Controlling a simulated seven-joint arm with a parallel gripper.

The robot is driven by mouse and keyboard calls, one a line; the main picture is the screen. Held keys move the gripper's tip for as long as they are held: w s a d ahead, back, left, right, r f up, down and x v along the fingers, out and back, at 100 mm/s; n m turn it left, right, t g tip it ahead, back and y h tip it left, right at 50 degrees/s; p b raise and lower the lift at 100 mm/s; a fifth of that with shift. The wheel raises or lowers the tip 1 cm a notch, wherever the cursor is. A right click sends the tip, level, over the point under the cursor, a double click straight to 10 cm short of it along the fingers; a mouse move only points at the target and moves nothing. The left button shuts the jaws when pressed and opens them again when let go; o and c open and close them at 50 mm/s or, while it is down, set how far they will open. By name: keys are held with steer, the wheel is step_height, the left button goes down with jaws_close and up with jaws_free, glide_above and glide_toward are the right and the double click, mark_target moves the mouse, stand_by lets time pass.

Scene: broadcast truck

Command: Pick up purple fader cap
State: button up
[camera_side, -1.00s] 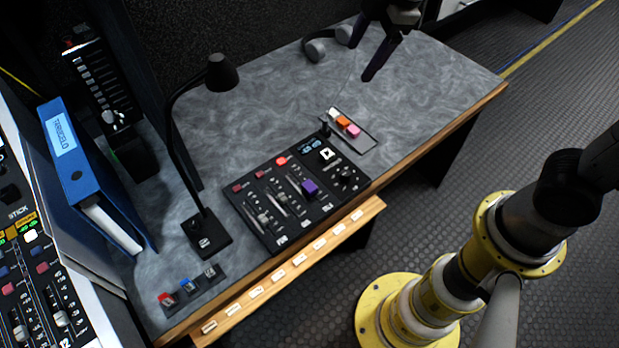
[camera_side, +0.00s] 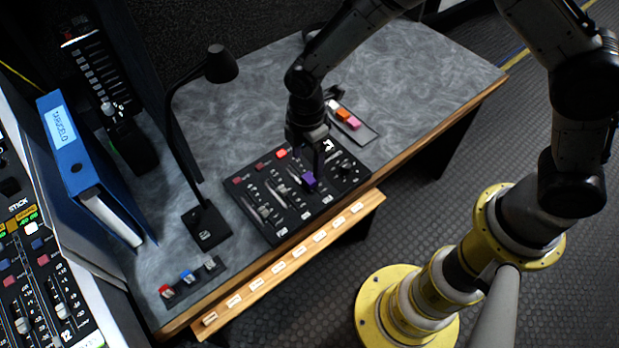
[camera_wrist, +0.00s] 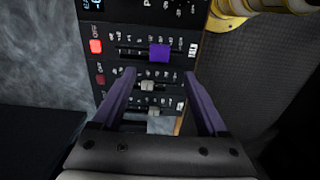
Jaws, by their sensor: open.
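The purple fader cap (camera_side: 309,179) sits on a slider of the black fader panel (camera_side: 262,228), at the right-hand fader. In the wrist view the purple cap (camera_wrist: 159,52) is ahead of the fingers, beyond their tips. My gripper (camera_side: 315,160) hangs over the panel close to the cap in the side view. In the wrist view my gripper (camera_wrist: 158,76) has its two purple fingers apart with nothing held between them. Two grey-white fader caps (camera_wrist: 148,86) lie between the fingers as seen from the wrist. I cannot tell the exact height above the panel.
A tray with white, orange and pink caps (camera_side: 353,122) lies behind the panel. A desk lamp (camera_side: 205,215) stands to the left. A rack of red, blue and grey caps (camera_side: 188,278) is at the front left. A wooden labelled strip (camera_side: 290,262) runs along the front.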

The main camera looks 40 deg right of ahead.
mark_target(310, 178)
steer(key=shift+w+d+f, duration=0.1)
steer(key=shift+d+f, duration=0.1)
steer(key=shift+f, duration=1.55)
steer(key=shift+d+f, duration=0.2)
steer(key=shift+f, duration=1.55)
jaws_close()
